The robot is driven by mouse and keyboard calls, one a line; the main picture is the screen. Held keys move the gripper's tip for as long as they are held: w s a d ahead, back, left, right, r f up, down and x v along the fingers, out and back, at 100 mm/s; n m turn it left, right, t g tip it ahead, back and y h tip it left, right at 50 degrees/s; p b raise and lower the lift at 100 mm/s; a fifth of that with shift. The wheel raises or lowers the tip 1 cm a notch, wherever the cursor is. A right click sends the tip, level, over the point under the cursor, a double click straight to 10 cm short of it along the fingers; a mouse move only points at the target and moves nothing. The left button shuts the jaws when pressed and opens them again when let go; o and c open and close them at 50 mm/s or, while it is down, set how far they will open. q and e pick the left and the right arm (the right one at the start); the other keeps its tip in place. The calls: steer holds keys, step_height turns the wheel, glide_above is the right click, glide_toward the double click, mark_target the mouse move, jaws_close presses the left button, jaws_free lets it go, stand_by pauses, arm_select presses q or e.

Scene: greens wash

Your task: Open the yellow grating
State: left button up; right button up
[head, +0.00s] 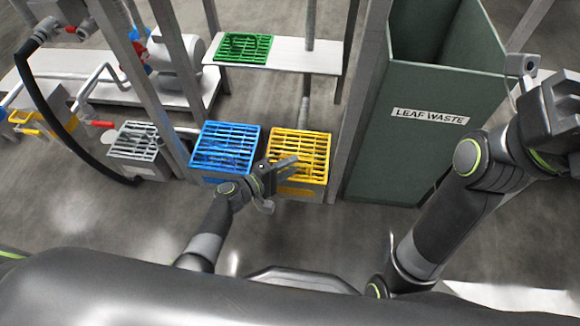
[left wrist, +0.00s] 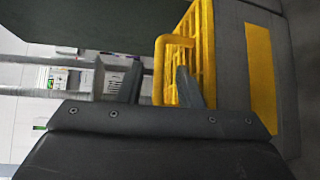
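The yellow grating (head: 306,143) lies flat over its bin, right of the blue grating, in the head view. In the left wrist view its slatted side (left wrist: 207,40) and its yellow loop handle (left wrist: 160,70) show close up. My left gripper (head: 290,163) is at the grating's near left edge. In the left wrist view its two fingers (left wrist: 158,86) stand apart, with the handle's bar between them and one finger overlapping the loop. I cannot tell whether they touch it. My right gripper (head: 568,105) is raised at the right edge, partly cut off.
The blue grating (head: 226,147) is just left of the yellow one, and a grey grating (head: 136,140) is farther left. A green grating (head: 243,48) lies on a white shelf (head: 305,54) behind. The tall leaf waste bin (head: 400,155) and metal posts stand close on the right.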

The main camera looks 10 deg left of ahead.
arm_select(q)
steer(key=shift+w+d, duration=0.2)
steer(key=shift+c, duration=0.2)
jaws_close()
steer(key=shift+r, duration=0.1)
